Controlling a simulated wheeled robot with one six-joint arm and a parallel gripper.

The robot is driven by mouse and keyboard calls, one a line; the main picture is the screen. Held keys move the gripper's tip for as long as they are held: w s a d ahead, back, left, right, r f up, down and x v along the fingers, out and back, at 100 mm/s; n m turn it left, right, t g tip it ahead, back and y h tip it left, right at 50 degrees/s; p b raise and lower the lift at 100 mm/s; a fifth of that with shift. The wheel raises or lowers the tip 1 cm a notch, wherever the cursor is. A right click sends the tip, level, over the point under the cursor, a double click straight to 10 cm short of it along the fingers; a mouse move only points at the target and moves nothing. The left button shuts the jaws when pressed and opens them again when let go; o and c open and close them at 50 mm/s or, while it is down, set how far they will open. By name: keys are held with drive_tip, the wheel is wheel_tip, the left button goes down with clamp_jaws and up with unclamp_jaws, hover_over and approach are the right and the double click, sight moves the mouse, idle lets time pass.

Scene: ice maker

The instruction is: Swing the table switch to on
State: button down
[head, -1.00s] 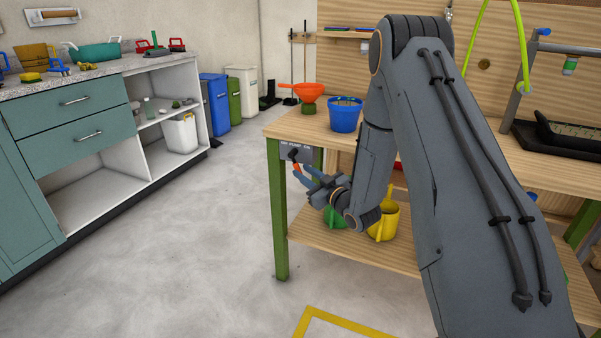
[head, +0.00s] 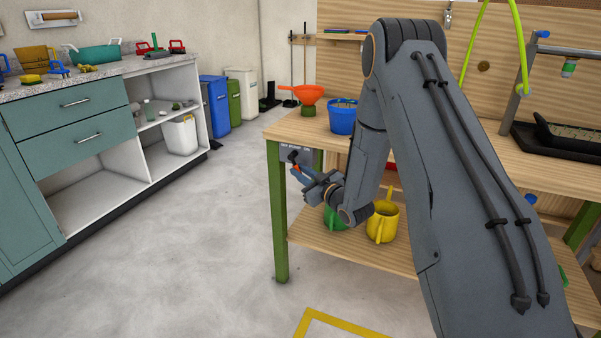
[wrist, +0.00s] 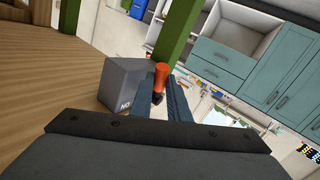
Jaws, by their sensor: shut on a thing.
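The table switch is a small grey box (head: 300,156) with printed lettering, mounted under the front left edge of the wooden table (head: 400,143). In the wrist view, the grey box (wrist: 124,85) shows left of my fingers, with "ON" lettering upside down near its lower edge. Its lever has an orange handle (wrist: 161,76), also small in the head view. My gripper (head: 301,174) is at the front of the box. In the wrist view, my gripper (wrist: 166,98) is shut on the orange handle, one finger on each side. The lever's exact angle is hard to tell.
A green table leg (head: 279,215) stands just left of the switch. A yellow watering can (head: 383,222) and a green one (head: 335,217) stand on the lower shelf behind my gripper. A blue bucket (head: 342,119) is on the tabletop. The floor to the left is clear.

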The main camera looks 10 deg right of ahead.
drive_tip(key=shift+s+d+r+g+p, duration=0.15)
drive_tip(key=shift+r+g+p, duration=0.2)
drive_tip(key=shift+p, duration=0.2)
drive_tip(key=shift+f, duration=0.1)
drive_tip(key=c, duration=2)
unclamp_jaws()
drive_tip(key=v, duration=0.7)
drive_tip(key=shift+s+d+p, duration=0.1)
drive_tip(key=shift+s+p, duration=0.25)
drive_tip(key=shift+s, duration=0.05)
drive_tip(key=shift+h, duration=0.4)
